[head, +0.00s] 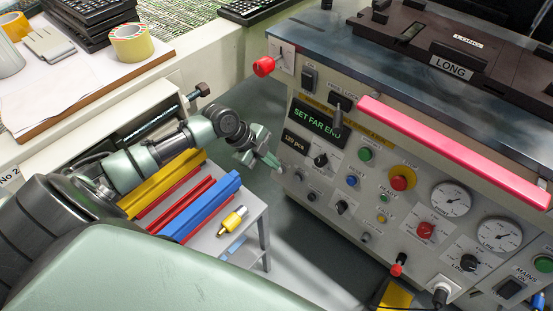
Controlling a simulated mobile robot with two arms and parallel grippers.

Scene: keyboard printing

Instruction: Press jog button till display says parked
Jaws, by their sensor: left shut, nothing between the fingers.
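The machine's dark display (317,122) shows "SET FAR END" in green letters. A second small display (295,141) below it seems to read "120 pcs". The panel carries a green button (365,154), a blue button (352,181), a small green button (384,198) and a small yellow one (381,218). Their labels are too small to read, so I cannot tell which is the jog button. My left gripper (273,164) is shut and empty. In the picture its fingertips are at the panel's left edge, left of the buttons; contact cannot be told. My right gripper is not in view.
A red emergency stop (402,178) on yellow, a red knob (426,229) and two gauges (451,199) share the panel. A pink bar (450,150) runs along the machine's front. A small table (255,219) holds yellow, red and blue bars below my left arm.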

